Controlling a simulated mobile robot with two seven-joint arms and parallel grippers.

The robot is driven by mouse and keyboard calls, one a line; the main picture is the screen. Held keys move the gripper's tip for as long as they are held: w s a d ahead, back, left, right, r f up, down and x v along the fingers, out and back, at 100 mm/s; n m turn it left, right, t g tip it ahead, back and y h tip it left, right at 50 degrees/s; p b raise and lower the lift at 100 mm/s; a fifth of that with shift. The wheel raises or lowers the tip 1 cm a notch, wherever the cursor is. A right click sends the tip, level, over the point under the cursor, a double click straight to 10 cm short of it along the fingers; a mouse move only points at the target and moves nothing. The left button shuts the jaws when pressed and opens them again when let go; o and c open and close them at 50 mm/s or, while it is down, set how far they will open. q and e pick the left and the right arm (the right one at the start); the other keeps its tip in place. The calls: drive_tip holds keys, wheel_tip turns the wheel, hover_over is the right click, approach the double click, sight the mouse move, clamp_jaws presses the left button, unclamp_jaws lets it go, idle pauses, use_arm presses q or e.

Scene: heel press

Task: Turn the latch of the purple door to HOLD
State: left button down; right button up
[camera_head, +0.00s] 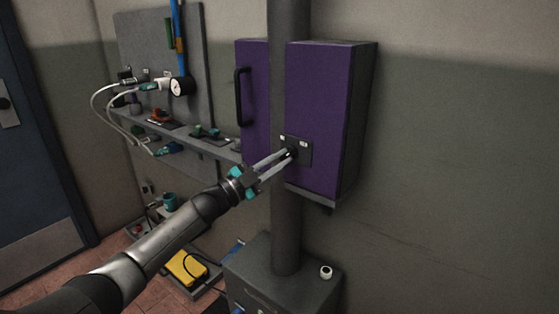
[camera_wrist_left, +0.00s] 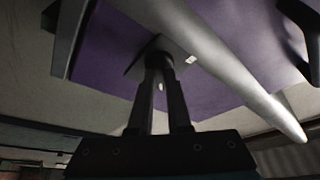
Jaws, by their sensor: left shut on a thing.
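The purple door (camera_head: 318,105) is the front of a wall box, partly hidden by a grey pole in the head view. The latch plate (camera_head: 303,152) is dark, with small white labels, near the door's lower middle. My left gripper (camera_head: 288,154) reaches it from the lower left, its fingers shut on the latch knob. In the left wrist view, the fingers (camera_wrist_left: 160,85) close on the dark knob (camera_wrist_left: 158,45) in front of the plate on the purple door (camera_wrist_left: 110,50). The latch's setting is too small to read. My right gripper is not in view.
The grey pole (camera_head: 289,230) stands in front of the box, close to my left gripper; it also crosses the wrist view (camera_wrist_left: 215,60). A black door handle (camera_head: 241,97) is left of the pole. A grey cabinet (camera_head: 315,284) stands below. A shelf panel (camera_head: 200,60) with hoses is at left.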

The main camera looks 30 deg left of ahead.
use_arm(q)
drive_tip(key=c, duration=0.9)
unclamp_jaws()
drive_tip(key=shift+o, duration=0.2)
drive_tip(key=shift+s+a+f, duration=0.25)
drive_tip(key=shift+s+a, duration=0.05)
drive_tip(key=shift+s, duration=0.3)
drive_tip(key=p+v, duration=0.1)
drive_tip(key=v, duration=1.3)
drive_tip(key=shift+p, duration=0.3)
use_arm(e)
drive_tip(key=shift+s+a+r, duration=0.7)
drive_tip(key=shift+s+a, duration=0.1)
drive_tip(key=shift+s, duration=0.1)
use_arm(q)
drive_tip(key=shift+w, duration=0.1)
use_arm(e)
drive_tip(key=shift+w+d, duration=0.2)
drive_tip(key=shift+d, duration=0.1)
